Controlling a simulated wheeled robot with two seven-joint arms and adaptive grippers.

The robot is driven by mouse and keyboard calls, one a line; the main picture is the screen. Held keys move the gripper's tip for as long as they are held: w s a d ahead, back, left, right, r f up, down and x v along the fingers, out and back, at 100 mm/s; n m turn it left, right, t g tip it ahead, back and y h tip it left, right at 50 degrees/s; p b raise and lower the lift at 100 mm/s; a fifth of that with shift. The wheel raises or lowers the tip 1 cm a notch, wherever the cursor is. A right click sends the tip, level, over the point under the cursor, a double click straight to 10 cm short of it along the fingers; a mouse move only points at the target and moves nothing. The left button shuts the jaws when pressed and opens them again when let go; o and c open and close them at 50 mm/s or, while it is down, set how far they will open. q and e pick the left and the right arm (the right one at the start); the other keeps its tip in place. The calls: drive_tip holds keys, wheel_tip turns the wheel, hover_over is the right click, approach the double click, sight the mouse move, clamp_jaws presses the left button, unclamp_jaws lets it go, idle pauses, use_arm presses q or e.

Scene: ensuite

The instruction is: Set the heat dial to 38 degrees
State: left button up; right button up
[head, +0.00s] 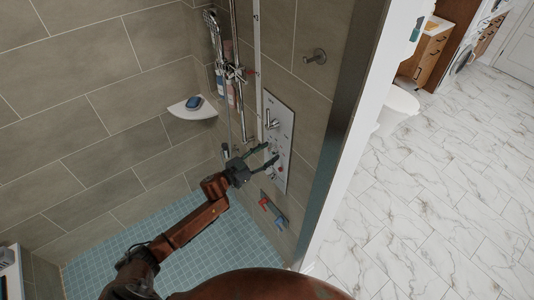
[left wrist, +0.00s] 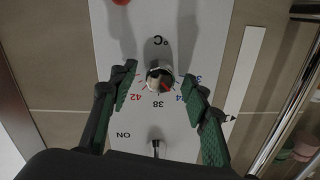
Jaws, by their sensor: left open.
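The heat dial (left wrist: 158,70) is a small round chrome knob on a pale panel (left wrist: 205,30), with 42, 38 and 34 printed around it and a °C mark. A red mark on the dial's face seems to point between 38 and 34. My left gripper (left wrist: 160,79) is open, with one green-padded finger on each side of the dial. A gap shows between each finger and the knob. In the head view my left gripper (head: 267,153) is at the shower panel (head: 283,112), and its fingers partly hide the dial. My right gripper is not in view.
A lever (head: 270,123) sits higher on the panel. A shower rail with bottles stands left of it, near a corner shelf (head: 192,108). Red and blue items (head: 271,210) are on the wall below. A dark wall edge (head: 345,130) lies right of the panel.

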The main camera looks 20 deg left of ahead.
use_arm(q)
drive_tip(key=shift+c, duration=0.2)
drive_tip(key=c, duration=1.1)
drive_tip(key=shift+m+b, duration=0.3)
drive_tip(key=shift+m, duration=0.1)
drive_tip(key=m+b, duration=0.1)
drive_tip(key=m, duration=0.2)
drive_tip(key=shift+m+b, duration=1.25)
drive_tip(key=shift+m, duration=1.05)
